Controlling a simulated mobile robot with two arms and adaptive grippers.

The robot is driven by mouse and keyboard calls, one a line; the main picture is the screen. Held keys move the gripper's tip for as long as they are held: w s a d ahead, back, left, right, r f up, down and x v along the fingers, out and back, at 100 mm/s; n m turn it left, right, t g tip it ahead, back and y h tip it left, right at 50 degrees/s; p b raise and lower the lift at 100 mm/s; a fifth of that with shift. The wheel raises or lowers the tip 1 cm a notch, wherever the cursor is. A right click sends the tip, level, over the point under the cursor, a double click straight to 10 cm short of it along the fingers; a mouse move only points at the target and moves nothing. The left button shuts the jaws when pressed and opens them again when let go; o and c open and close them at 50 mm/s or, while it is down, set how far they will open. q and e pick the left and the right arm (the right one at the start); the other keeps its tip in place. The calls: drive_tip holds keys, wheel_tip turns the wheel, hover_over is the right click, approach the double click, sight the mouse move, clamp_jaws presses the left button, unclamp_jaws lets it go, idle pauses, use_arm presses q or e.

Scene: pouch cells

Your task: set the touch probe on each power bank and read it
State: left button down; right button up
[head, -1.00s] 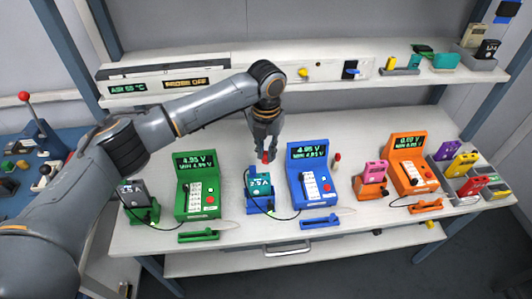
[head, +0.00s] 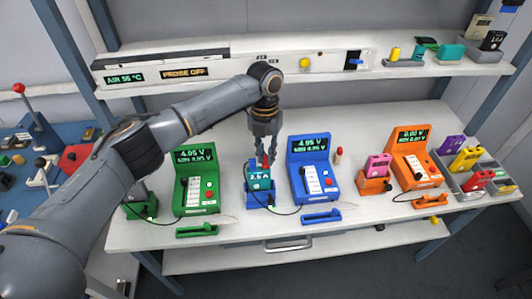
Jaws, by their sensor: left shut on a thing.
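My left gripper (head: 265,150) is shut on a small red-ended piece, which looks like the touch probe (head: 265,161). It is right at the top of the teal power bank (head: 258,178); I cannot tell whether they touch. This bank stands in a blue cradle (head: 260,201) beside the blue meter (head: 309,172), which reads about 4.95 V. A pink power bank (head: 377,166) stands in an orange cradle (head: 374,187) beside the orange meter (head: 415,163), reading 0.00 V. The green meter (head: 196,182) also reads about 4.95 V. My arm hides most of the bank in the green cradle (head: 140,209). My right gripper is out of view.
A red-topped peg (head: 339,155) stands between the blue and orange stations. Grey bins (head: 478,192) at the right hold purple, yellow and red banks. The shelf panel (head: 225,69) shows "AIR 55 °C" and "PROBE OFF". Black leads cross the bench front.

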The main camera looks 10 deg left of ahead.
use_arm(q)
drive_tip(key=shift+s+f, duration=0.1)
drive_tip(key=shift+f, duration=0.4)
idle(1.6)
drive_tip(key=shift+r, duration=0.1)
idle(0.5)
drive_tip(key=shift+w+a+r+p, duration=0.1)
drive_tip(key=shift+w+r+p, duration=0.1)
drive_tip(key=shift+r+p, duration=1.05)
drive_tip(key=shift+w+r+p, duration=0.2)
drive_tip(key=shift+r+p, duration=0.55)
drive_tip(key=shift+r, duration=0.95)
